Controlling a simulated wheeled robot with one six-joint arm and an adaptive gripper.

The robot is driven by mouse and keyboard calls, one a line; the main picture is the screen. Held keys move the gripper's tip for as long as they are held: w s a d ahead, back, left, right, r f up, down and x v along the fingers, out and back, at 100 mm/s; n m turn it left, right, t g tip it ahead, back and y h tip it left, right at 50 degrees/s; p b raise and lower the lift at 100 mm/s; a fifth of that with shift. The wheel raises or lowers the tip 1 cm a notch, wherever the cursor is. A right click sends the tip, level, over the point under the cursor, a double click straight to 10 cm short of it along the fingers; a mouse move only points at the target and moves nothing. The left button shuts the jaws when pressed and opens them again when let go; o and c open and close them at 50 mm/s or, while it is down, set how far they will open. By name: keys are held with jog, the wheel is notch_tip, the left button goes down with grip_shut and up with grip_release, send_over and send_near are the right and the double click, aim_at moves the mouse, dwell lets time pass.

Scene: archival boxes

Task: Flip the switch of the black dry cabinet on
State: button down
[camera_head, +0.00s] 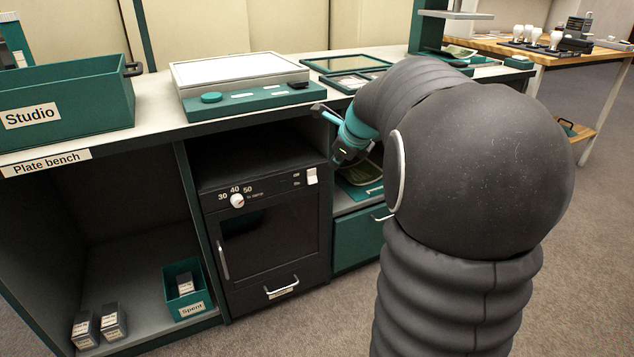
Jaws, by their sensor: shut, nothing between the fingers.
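The black dry cabinet (265,270) stands under the bench, with a dark window in its door. Its white switch (311,176) is at the upper right of the front, beside small labels that seem to read Off above On. Which way the switch is set is too small to tell. My gripper (337,159) is shut and empty, just right of the switch and slightly above it, apart from it in the picture. My arm hides part of the bench to the right.
A white dial (237,200) marked 30, 40, 50 is left on the cabinet front. The cabinet has a door handle (222,260) and a lower pull (282,288). The bench top (160,118) overhangs above. A green drawer (358,237) is at right.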

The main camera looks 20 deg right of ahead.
jog(key=n, duration=1.1)
jog(key=shift+s+a+r, duration=0.1)
jog(key=shift+a+r, duration=0.05)
jog(key=shift+a, duration=0.1)
jog(key=b, duration=0.2)
send_near(314, 182)
notch_tip(314, 182, down, 4)
jog(key=shift+w+d+f, duration=0.1)
jog(key=shift+w+f, duration=0.1)
jog(key=shift+w, duration=0.5)
jog(key=shift+w+a+f, duration=0.1)
jog(key=shift+w+f, duration=0.15)
jog(key=shift+w, duration=0.4)
jog(key=shift+w+d+f, duration=0.1)
jog(key=shift+w+f, duration=0.1)
jog(key=shift+w, duration=0.5)
